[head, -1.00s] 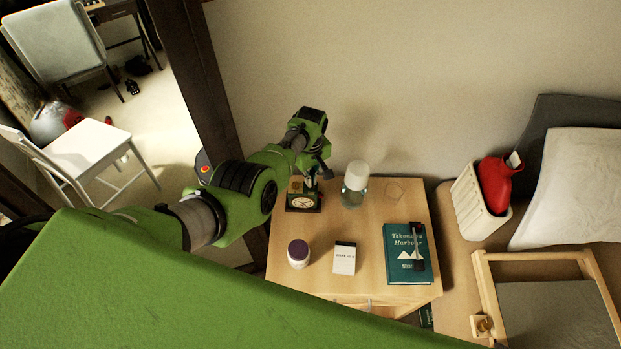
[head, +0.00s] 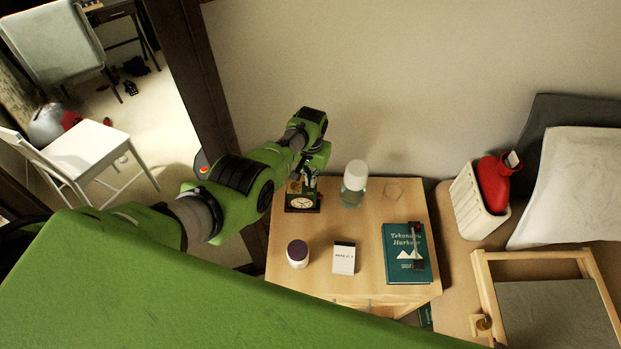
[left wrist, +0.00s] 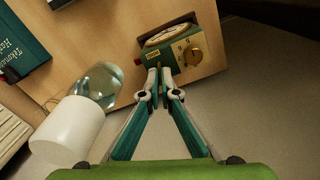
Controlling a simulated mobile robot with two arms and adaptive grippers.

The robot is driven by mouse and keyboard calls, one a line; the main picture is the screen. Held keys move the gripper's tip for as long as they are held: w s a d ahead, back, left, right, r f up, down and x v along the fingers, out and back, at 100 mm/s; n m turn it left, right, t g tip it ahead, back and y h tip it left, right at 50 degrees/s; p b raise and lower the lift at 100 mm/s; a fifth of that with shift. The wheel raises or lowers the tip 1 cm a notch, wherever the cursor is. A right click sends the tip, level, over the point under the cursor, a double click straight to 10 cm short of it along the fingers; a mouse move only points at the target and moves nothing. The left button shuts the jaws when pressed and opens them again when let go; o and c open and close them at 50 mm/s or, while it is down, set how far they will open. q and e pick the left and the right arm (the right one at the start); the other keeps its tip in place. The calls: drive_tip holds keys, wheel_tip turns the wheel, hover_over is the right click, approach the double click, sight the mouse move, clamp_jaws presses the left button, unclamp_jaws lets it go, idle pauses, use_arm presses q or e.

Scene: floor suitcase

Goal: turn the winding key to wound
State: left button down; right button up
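A small dark green clock (head: 302,203) with a pale round dial stands at the back left of the wooden nightstand. In the left wrist view its back (left wrist: 182,73) faces me, with a round brass knob (left wrist: 193,57) and a small brass plate. My left gripper (head: 311,184) is at the clock's back. In the left wrist view its fingertips (left wrist: 160,72) are close together at the back panel, to the left of the brass knob. I cannot tell whether the winding key is between them; the fingertips hide that spot. My right gripper is out of view.
On the nightstand (head: 315,275) are a white-capped clear bottle (head: 354,186) close right of the clock, a purple-lidded jar (head: 297,253), a white box (head: 344,258) and a green book (head: 402,262) with a dark item on it. The wall is close behind.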

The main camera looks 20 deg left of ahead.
use_arm(q)
drive_tip(key=m, duration=0.4)
drive_tip(key=shift+m, duration=0.3)
drive_tip(key=m, duration=0.3)
drive_tip(key=shift+s+d+m, duration=0.1)
drive_tip(key=shift+m, duration=0.3)
drive_tip(key=m, duration=0.7)
drive_tip(key=shift+s, duration=0.1)
drive_tip(key=m, duration=0.3)
drive_tip(key=shift+m, duration=0.4)
drive_tip(key=m, duration=0.3)
drive_tip(key=shift+m, duration=0.3)
drive_tip(key=m+b, duration=0.1)
drive_tip(key=m, duration=0.3)
drive_tip(key=shift+s+f, duration=0.1)
drive_tip(key=shift+s, duration=0.05)
drive_tip(key=shift+m, duration=1.4)
drive_tip(key=shift+m+b, duration=0.3)
